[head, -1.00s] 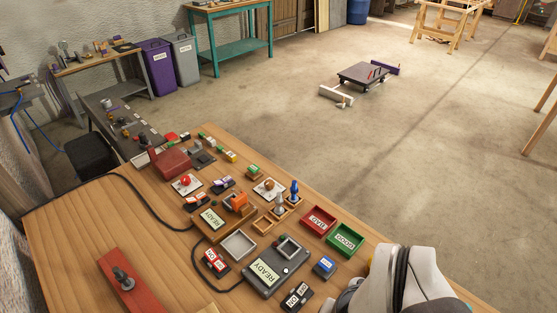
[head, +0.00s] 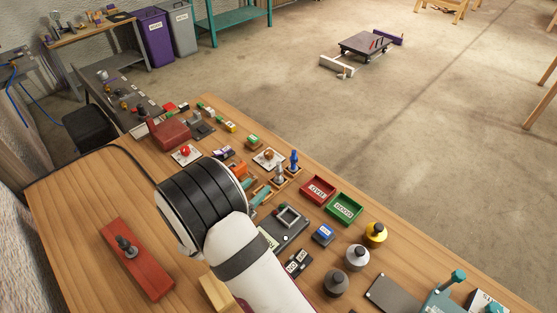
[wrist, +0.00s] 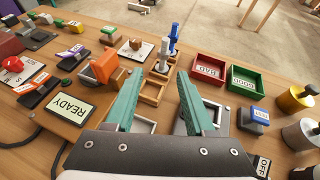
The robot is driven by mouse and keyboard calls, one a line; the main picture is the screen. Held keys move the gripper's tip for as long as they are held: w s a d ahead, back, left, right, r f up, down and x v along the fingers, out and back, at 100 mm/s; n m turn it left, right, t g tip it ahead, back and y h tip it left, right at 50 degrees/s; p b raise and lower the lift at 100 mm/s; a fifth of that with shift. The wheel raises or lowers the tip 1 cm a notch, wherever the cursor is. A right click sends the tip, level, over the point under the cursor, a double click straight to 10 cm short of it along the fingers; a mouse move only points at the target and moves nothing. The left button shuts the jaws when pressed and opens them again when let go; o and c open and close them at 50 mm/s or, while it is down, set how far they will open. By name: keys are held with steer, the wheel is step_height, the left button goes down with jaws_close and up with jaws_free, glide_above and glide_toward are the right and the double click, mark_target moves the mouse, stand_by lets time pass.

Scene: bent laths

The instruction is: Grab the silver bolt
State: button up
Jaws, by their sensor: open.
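The silver bolt (head: 280,172) stands upright beside a blue bolt (head: 294,161) at the far side of a wooden holder with square compartments. In the wrist view the silver bolt (wrist: 163,56) shows just beyond my fingertips, with the blue bolt (wrist: 173,38) behind it. The wooden holder (wrist: 152,101) lies below and between the fingers. My gripper (head: 255,191) has teal fingers, spread apart and empty. In the wrist view my gripper (wrist: 158,76) points toward the silver bolt without touching it. My arm hides part of the bench in the head view.
An orange block (wrist: 106,64) stands left of the fingers. A red tray (head: 318,190) and a green tray (head: 344,208) lie to the right of the bolts. A READY display (wrist: 68,106) is at left in the wrist view. Weights with knobs, including a yellow one (head: 375,235), stand at right.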

mark_target(277, 169)
steer(key=x, duration=0.9)
steer(key=d+x, duration=0.1)
steer(key=x, duration=0.3)
steer(key=shift+r, duration=0.25)
jaws_close()
